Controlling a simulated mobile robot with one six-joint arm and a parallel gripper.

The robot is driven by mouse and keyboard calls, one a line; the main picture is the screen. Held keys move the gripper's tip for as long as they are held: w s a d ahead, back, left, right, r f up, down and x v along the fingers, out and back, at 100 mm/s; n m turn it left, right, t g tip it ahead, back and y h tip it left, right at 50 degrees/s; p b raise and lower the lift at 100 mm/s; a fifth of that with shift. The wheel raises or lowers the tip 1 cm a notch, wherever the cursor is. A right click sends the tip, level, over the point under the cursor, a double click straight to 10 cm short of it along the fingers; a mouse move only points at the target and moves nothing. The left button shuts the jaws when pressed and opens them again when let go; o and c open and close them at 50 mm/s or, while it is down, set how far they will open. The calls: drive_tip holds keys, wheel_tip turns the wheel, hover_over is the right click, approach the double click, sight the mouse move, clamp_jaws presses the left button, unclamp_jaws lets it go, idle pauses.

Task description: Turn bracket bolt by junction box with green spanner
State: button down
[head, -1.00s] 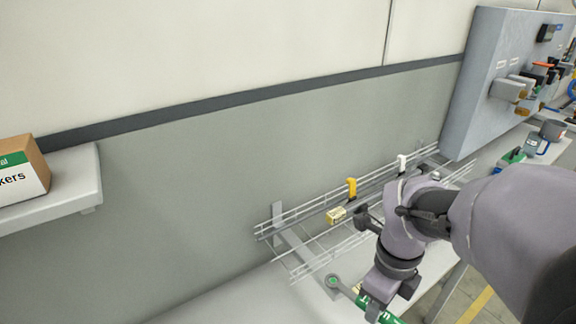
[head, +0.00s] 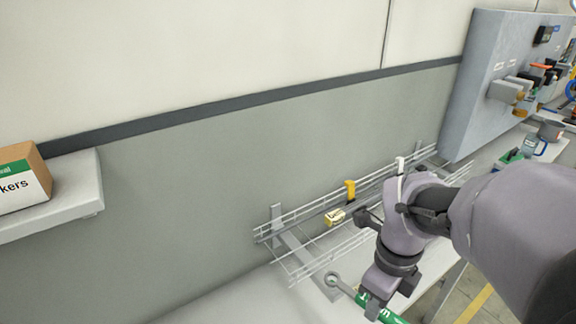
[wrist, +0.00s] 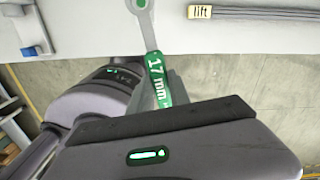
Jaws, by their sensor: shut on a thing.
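My gripper (head: 373,305) is shut on the green spanner (head: 384,314), low in the head view. The spanner's grey ring end (head: 332,280) points left, at the lower end of a grey bracket (head: 296,246) under the wire tray. In the wrist view, the spanner's green handle (wrist: 157,78) reads "17 mm" and runs up from my gripper (wrist: 165,98). Its ring (wrist: 140,5) is at the top edge with a green centre. I cannot tell whether the ring is seated on a bolt. A small yellow labelled box (head: 335,217) sits at the tray; I cannot confirm it is the junction box.
The wire tray (head: 320,259) runs along the wall, with yellow (head: 350,189) and white (head: 400,164) clips. A grey panel (head: 482,85) stands at the back right. A shelf (head: 60,205) with a carton (head: 22,180) is at left. The bench surface (head: 235,299) left of the tray is clear.

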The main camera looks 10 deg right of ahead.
drive_tip(key=shift+r, duration=0.2)
wheel_tip(320, 180, up, 4)
drive_tip(key=p, duration=0.3)
drive_tip(key=shift+r+p, duration=0.1)
drive_tip(key=shift+p, duration=0.2)
